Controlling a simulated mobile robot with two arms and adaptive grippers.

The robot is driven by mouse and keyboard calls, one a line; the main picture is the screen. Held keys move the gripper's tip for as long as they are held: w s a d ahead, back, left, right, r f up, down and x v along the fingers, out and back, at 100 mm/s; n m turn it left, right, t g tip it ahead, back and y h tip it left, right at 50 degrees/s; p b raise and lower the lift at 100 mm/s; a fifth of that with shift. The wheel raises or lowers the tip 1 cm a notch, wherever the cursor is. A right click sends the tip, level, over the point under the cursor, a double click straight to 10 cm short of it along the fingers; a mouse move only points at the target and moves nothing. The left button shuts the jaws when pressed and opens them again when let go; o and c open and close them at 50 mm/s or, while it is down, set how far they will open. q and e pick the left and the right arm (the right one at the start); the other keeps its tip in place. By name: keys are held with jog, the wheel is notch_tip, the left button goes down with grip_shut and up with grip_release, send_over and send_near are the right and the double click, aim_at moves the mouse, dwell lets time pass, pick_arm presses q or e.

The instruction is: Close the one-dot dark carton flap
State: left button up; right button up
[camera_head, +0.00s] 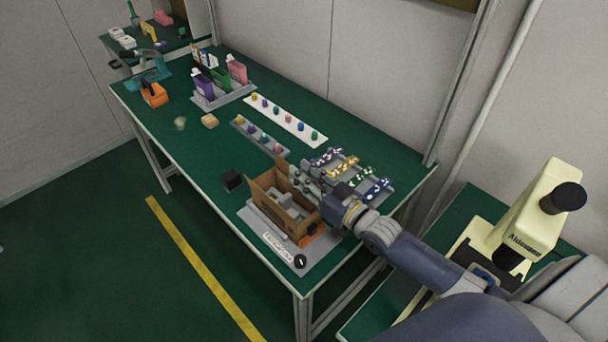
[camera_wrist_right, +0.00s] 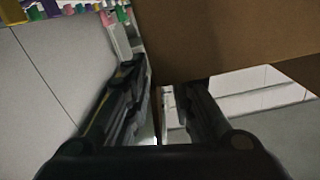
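The brown carton (camera_head: 271,209) stands open on a grey board at the table's near end, with grey dividers inside. A flap (camera_head: 282,165) stands up at its back corner. I cannot make out any dots on the flaps, so I cannot tell which is the one-dot dark one. My right gripper (camera_head: 308,178) is at the carton's back right side, partly hiding that edge. In the right wrist view, a brown carton panel (camera_wrist_right: 235,35) fills the upper right. My left gripper is out of view.
Trays of small coloured parts (camera_head: 371,188) lie right behind my right gripper. A white strip (camera_head: 287,120) with coloured pieces lies farther back. A cream microscope (camera_head: 535,212) stands at the right.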

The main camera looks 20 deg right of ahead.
grip_shut()
jog(key=shift+s+a+r+n+p, duration=0.15)
jog(key=shift+a+n+p, duration=0.25)
jog(key=shift+n+p, duration=0.6)
jog(key=shift+s+a+f+n+p, duration=0.1)
jog(key=shift+a+n+p, duration=0.2)
jog(key=shift+n, duration=0.9)
jog(key=shift+s+a+f+n+p, duration=0.15)
jog(key=shift+a+n, duration=0.2)
jog(key=shift+n, duration=0.85)
